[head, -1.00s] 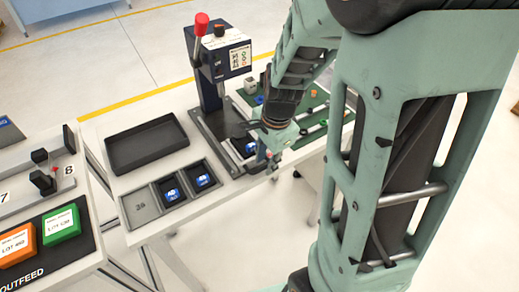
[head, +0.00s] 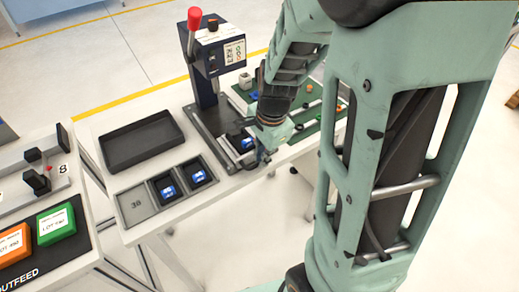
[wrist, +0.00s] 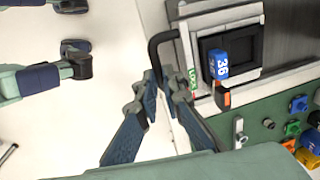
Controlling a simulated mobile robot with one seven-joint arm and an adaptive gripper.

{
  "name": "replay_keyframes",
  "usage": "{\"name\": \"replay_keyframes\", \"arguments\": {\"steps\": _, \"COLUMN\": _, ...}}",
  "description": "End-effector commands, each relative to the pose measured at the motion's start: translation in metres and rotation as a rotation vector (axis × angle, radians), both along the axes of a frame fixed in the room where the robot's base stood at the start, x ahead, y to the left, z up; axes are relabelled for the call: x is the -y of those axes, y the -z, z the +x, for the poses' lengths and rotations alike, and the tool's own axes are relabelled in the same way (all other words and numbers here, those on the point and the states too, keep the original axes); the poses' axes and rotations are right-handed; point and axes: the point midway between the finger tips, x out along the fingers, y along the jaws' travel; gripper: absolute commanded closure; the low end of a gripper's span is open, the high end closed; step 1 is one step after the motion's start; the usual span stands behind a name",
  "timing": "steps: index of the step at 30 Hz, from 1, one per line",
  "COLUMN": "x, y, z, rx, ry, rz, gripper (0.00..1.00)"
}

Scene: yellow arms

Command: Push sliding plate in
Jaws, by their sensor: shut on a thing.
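The sliding plate (wrist: 248,15) is a light metal plate with a dark pocket and a black bar handle (wrist: 154,47) on its near edge. In the head view the plate (head: 228,157) sits at the foot of the dark blue press (head: 212,92). A blue piece marked 36 (wrist: 219,64) lies at the plate's pocket. My gripper (wrist: 162,74) is shut on the black handle, with one fingertip on each side of it. In the head view my gripper (head: 262,155) is at the plate's front right, and its fingers partly hide the handle.
A red-knobbed lever (head: 194,18) rises from the press. An empty black tray (head: 142,142) and a compartment tray with two blue pieces (head: 140,204) are at left. A green board with small parts (wrist: 262,133) lies beside the plate. Open floor is in front of the table.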

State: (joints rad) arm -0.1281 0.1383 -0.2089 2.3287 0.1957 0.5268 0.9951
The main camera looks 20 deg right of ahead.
Motion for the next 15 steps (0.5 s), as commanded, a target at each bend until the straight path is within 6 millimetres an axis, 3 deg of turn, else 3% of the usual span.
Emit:
{"name": "replay_keyframes", "arguments": {"steps": 5, "x": -0.004, "y": -0.001, "z": 0.013, "rx": 0.0, "ry": -0.001, "rz": -0.001, "gripper": 1.0}}
{"name": "replay_keyframes", "arguments": {"steps": 15, "x": -0.026, "y": -0.002, "z": 0.082, "rx": 0.002, "ry": -0.002, "rz": -0.002, "gripper": 1.0}}
